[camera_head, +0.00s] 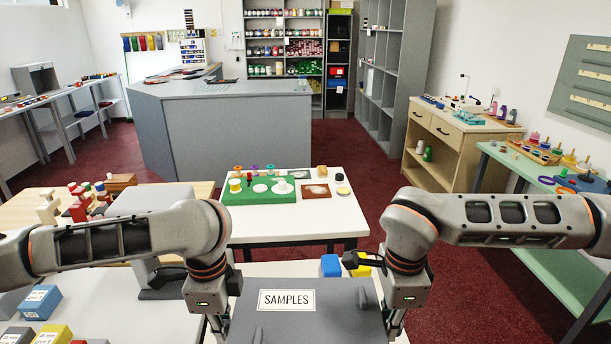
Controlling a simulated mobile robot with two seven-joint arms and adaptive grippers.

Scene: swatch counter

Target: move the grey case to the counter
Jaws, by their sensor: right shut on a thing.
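The grey case (310,322), with a white SAMPLES label on its lid, is at the bottom middle of the head view, close to my body. Its lower part is cut off by the frame. My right gripper (396,322) points down at its right side and is shut on the case. My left gripper (221,324) points down at its left side; its fingertips are partly hidden, so its grip is unclear. The grey counter (240,128) stands at the back, with some flat items on its top.
A white table (290,218) with a green board (250,196) and small pots stands ahead, between the case and the counter. Blue and yellow blocks sit just beyond the case. A wooden cabinet (436,150) and green table (550,270) stand right. Red floor is open between them.

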